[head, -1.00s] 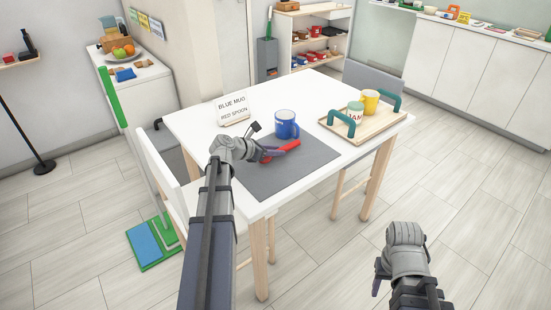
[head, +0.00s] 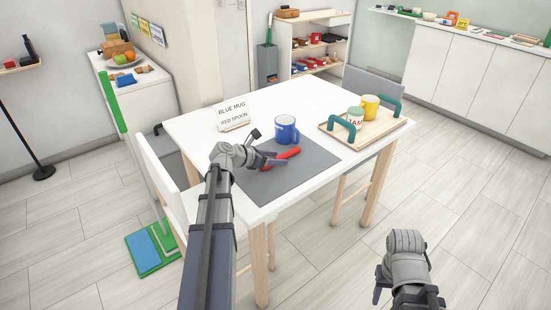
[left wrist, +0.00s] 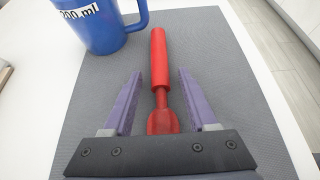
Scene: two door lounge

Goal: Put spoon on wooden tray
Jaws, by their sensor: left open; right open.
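The red spoon (head: 284,157) lies on the grey mat (head: 300,173) on the white table. In the left wrist view the spoon (left wrist: 160,70) lies with its handle pointing away and its bowl near my gripper's base. My left gripper (head: 273,159) is open, and in the left wrist view its purple fingers (left wrist: 157,98) stand apart on either side of the spoon, not touching it. The wooden tray (head: 372,134) with green handles sits on the table's right side, holding a yellow mug (head: 370,107) and a jam jar (head: 355,117). My right gripper (head: 380,290) is low, off the table, open.
A blue mug (head: 286,130) stands on the mat just behind the spoon; it also shows in the left wrist view (left wrist: 100,25). A sign (head: 233,117) reading "BLUE MUG, RED SPOON" stands at the table's back left. A chair (head: 375,84) is behind the tray.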

